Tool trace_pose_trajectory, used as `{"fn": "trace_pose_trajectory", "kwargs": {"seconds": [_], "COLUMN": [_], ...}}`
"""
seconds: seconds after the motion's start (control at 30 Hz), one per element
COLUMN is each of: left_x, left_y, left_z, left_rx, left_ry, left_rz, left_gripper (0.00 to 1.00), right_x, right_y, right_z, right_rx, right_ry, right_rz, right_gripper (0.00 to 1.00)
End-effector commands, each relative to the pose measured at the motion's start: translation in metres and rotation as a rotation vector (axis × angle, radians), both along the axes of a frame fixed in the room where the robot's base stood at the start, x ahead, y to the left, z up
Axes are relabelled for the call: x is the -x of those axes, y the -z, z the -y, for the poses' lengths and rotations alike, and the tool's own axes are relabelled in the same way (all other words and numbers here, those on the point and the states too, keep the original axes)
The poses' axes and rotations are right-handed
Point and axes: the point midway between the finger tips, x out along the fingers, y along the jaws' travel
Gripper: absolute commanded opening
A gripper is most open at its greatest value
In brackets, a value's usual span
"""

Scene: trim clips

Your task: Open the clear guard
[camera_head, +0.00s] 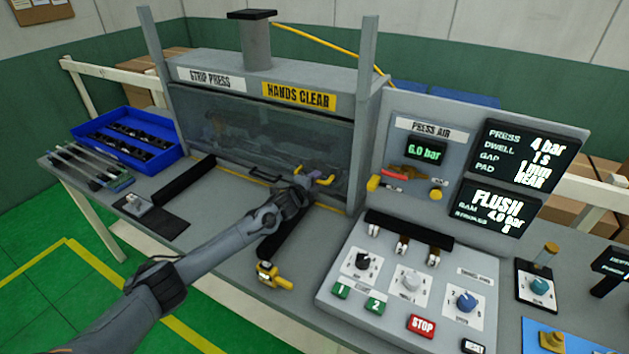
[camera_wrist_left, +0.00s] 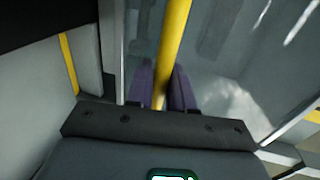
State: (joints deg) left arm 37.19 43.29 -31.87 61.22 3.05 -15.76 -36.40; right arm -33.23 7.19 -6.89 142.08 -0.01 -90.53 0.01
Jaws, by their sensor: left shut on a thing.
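The clear guard (camera_head: 262,135) is a see-through panel across the front of the strip press, and it hangs down over the opening. Its yellow handle (camera_head: 325,180) is at the lower right of the panel. My left gripper (camera_head: 312,178) reaches in from the left to this handle. In the left wrist view, the purple fingers of the left gripper (camera_wrist_left: 162,92) sit on both sides of the yellow handle bar (camera_wrist_left: 173,45) and are shut on it. The clear panel (camera_wrist_left: 235,60) shows behind the bar. My right gripper is in neither view.
A blue bin (camera_head: 125,145) with dark parts and several strips lie at the left. A control panel (camera_head: 405,285) with knobs and a red stop button stands at the right. A yellow tool (camera_head: 272,275) lies at the bench's front edge.

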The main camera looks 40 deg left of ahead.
Motion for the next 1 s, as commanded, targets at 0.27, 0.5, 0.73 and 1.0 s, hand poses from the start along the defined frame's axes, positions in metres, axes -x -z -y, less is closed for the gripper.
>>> {"fn": "trace_pose_trajectory", "kwargs": {"seconds": [0.27, 0.5, 0.73, 1.0], "left_x": [0.0, 0.0, 0.0, 0.0], "left_y": [-0.014, -0.071, -0.133, -0.18], "left_z": [0.0, 0.0, 0.0, 0.0], "left_rx": [-0.001, 0.0, 0.0, 0.0], "left_ry": [-0.001, 0.001, 0.0, 0.001], "left_rz": [0.002, 0.005, 0.005, 0.005], "left_gripper": [0.0, 0.0, 0.0, 0.0], "right_x": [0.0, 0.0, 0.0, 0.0], "right_y": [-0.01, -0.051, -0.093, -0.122], "right_z": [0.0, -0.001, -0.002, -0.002], "right_rx": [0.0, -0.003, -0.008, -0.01], "right_ry": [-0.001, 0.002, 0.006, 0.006], "right_rz": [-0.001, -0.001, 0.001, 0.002], "right_gripper": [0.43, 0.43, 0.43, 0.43]}}
